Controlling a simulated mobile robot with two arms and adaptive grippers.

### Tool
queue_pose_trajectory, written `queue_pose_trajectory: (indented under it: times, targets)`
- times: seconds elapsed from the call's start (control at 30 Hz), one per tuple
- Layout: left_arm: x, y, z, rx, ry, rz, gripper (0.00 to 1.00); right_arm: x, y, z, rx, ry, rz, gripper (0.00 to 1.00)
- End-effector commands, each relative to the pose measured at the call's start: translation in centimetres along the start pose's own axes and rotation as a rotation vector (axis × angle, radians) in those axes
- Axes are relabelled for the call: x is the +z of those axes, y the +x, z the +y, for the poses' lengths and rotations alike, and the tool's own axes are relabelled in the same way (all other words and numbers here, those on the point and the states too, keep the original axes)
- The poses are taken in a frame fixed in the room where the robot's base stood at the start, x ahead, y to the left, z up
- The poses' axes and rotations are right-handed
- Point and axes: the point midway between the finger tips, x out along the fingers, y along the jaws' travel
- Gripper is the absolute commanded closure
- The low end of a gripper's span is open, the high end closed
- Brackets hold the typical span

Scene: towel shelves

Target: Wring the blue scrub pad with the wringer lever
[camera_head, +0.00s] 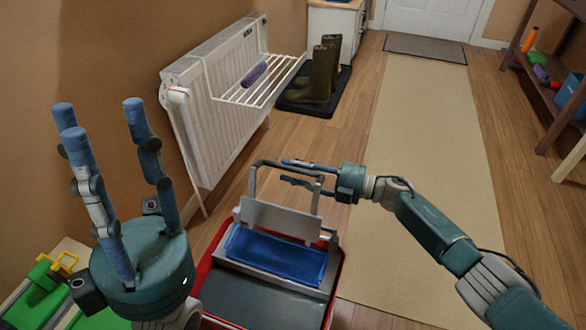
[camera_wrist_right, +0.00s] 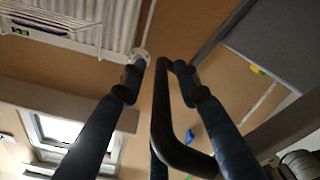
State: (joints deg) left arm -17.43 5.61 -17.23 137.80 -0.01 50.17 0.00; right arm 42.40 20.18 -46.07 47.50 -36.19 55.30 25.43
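The blue scrub pad (camera_head: 276,257) lies flat in the wringer (camera_head: 280,219) on top of a red bucket (camera_head: 338,290). The grey press plate stands raised behind the pad. The dark wringer lever (camera_head: 256,180) arches above it. My right gripper (camera_head: 300,171) is at the right part of the lever's top bar. In the right wrist view the lever (camera_wrist_right: 162,120) runs between the spread fingers of my right gripper (camera_wrist_right: 160,62); whether they touch it is unclear. My left gripper (camera_head: 100,110) is open and empty, fingers up, left of the bucket.
A white radiator (camera_head: 215,100) with a drying rack holding a purple roll (camera_head: 254,75) stands on the left wall. Boots (camera_head: 322,75) stand on a black mat behind. A green caddy (camera_head: 35,295) is at the lower left.

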Motion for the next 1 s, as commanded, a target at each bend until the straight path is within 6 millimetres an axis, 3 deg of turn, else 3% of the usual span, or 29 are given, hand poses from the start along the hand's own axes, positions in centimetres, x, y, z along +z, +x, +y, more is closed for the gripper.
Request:
queue_pose_trajectory:
  times: [0.37,0.8,1.0]
  targets:
    - [0.1,-0.2,-0.1,-0.008,0.002,-0.006,0.63,0.0,-0.9,-0.1,-0.001,0.001,0.001,0.68]
    - [0.1,-0.1,-0.1,-0.004,0.001,-0.005,0.63,0.0,-9.6,-0.1,-0.001,0.001,0.000,0.68]
    - [0.1,-0.1,-0.1,-0.003,0.001,-0.005,0.63,0.0,-11.7,0.0,-0.001,0.001,0.001,0.68]
